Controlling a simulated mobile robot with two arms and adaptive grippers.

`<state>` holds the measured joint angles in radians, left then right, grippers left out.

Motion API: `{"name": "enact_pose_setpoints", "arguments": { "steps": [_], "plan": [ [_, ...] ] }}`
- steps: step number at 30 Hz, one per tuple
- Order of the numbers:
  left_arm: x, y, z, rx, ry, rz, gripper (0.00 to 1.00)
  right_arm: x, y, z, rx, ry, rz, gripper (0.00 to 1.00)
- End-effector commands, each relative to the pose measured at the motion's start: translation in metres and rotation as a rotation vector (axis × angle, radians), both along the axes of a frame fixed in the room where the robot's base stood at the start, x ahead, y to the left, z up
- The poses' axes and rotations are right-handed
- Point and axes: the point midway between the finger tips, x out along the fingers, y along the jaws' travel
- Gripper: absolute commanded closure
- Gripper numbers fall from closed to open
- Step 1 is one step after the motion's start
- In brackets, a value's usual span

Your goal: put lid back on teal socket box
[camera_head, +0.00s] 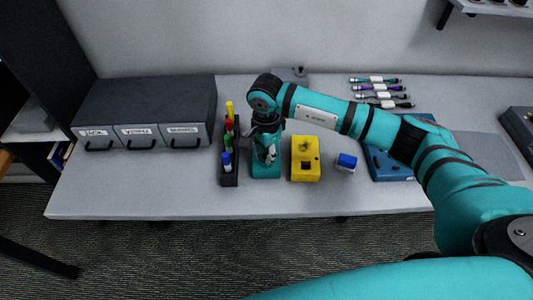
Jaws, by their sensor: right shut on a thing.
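The teal socket box (265,171) stands on the grey table between the marker rack and a yellow box. My right gripper (270,155) points down right over this box and is shut on its lid. The gripper and wrist hide most of the lid and the box top, so I cannot tell whether the lid is seated or just above the box. My left gripper is not in view.
The yellow box (305,169) with a knob stands close on the right, then a small blue-and-white block (346,162) and a blue case (385,168). A dark rack with markers (229,174) stands close on the left. Grey drawers (147,112) and several cables (378,90) lie further out.

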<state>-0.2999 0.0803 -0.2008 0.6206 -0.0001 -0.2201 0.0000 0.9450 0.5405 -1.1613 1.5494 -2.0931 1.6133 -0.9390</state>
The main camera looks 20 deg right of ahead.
Motion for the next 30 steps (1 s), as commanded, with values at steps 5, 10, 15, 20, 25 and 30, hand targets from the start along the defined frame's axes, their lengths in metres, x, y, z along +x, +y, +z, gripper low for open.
{"name": "enact_pose_setpoints", "arguments": {
  "steps": [5, 10, 15, 20, 25, 30],
  "plan": [
    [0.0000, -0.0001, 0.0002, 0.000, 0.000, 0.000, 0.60, 0.0001, -0.0002, 0.0001, 0.000, 0.000, 0.000, 1.00],
    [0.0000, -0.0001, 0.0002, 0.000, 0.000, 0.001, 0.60, 0.0000, -0.0002, 0.0000, 0.000, 0.000, 0.000, 0.74],
    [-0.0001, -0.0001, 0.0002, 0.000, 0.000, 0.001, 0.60, 0.0000, -0.0002, -0.0001, 0.000, 0.000, 0.000, 0.61],
    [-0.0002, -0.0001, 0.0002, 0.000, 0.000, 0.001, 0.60, -0.0001, -0.0002, -0.0002, 0.000, 0.000, 0.000, 0.56],
    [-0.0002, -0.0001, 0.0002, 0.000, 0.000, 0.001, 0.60, 0.0000, -0.0002, -0.0002, 0.000, 0.000, 0.000, 0.38],
    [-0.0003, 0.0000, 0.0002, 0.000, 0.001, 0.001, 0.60, 0.0000, -0.0002, -0.0002, 0.000, 0.000, 0.000, 0.38]
  ]
}}
